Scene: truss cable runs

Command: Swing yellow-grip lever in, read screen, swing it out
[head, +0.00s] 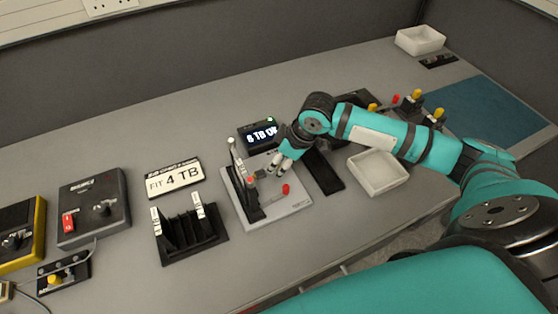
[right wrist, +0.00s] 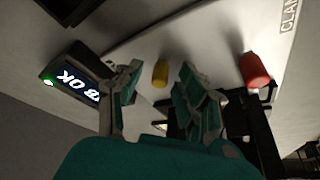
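The screen (head: 262,137) stands behind a pale base plate (head: 290,208). Its text seems to read "8 TB OK" or "6 TB OK", partly cut off by my arm; the right wrist view shows "B OK" and a green light on the screen (right wrist: 72,85). A yellow grip (right wrist: 160,72) shows in the right wrist view between and beyond the open fingertips of my right gripper (right wrist: 158,84); contact cannot be told. A red grip (right wrist: 255,70) is beside it. In the head view my right gripper (head: 275,164) is over the plate and hides the yellow grip. My left gripper is out of view.
A card reading "FIT 4 TB" (head: 175,180) and a black slotted rack (head: 190,238) are left of the plate. A white tray (head: 377,172) is to the right. Switch boxes (head: 93,208) stand at far left. Yellow-topped parts (head: 416,97) stand near the blue mat (head: 490,110).

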